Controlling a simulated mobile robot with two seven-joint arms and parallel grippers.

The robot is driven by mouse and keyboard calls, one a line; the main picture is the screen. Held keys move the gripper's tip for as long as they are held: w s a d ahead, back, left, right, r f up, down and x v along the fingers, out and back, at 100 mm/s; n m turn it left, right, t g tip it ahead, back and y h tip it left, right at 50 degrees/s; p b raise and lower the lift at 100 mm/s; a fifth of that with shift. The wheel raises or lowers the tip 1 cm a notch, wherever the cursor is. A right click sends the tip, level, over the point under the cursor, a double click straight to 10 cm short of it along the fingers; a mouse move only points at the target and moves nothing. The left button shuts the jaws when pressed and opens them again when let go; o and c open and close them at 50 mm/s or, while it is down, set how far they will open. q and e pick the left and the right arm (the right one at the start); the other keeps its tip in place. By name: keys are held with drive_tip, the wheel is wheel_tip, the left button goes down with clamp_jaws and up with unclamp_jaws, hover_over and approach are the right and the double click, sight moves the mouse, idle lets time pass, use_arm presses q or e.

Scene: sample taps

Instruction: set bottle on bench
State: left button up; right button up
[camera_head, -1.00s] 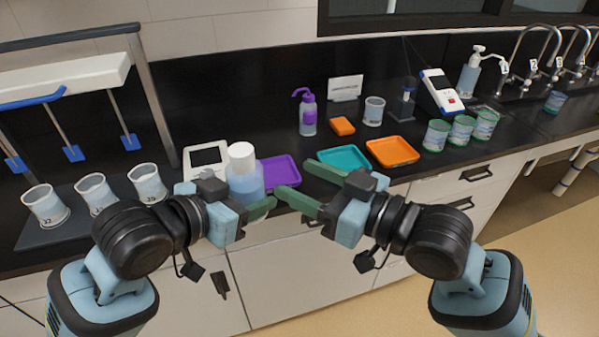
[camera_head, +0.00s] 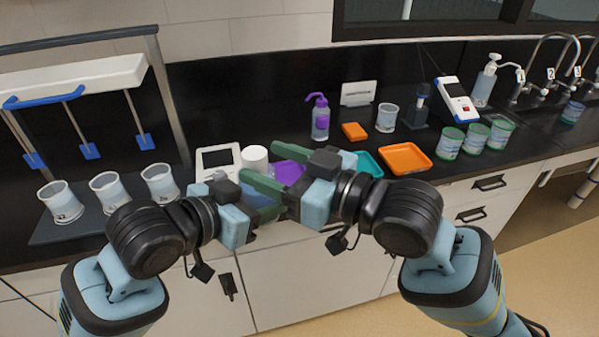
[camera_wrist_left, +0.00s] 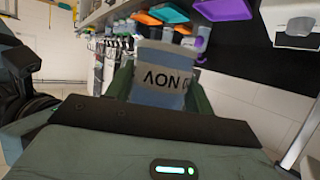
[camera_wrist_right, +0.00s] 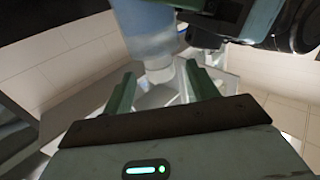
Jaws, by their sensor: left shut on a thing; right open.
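The bottle has a white cap (camera_head: 255,157) and a pale blue body (camera_wrist_right: 146,28). My left gripper (camera_head: 264,212) is shut on the bottle (camera_wrist_left: 163,76), whose label shows upside down in the left wrist view. The bottle is in front of the black bench (camera_head: 262,122), near its front edge. My right gripper (camera_head: 257,170) is open, its fingers at the height of the cap. In the right wrist view the cap (camera_wrist_right: 159,69) shows between the open fingertips (camera_wrist_right: 161,76); I cannot tell whether they touch. The right gripper hides most of the bottle in the head view.
Purple (camera_head: 290,172), teal (camera_head: 369,164) and orange (camera_head: 405,158) trays lie along the bench front. A white device (camera_head: 217,160) stands behind my left gripper. Several beakers (camera_head: 110,192) stand at left. A purple-topped wash bottle (camera_head: 320,120) and green-rimmed cups (camera_head: 450,143) stand further back.

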sight(242, 153)
drive_tip(key=shift+x, duration=2.95)
drive_tip(key=shift+c, duration=0.5)
drive_tip(key=c, duration=0.9)
use_arm(q)
drive_tip(key=o, duration=1.2)
use_arm(e)
drive_tip(key=shift+c, duration=1.1)
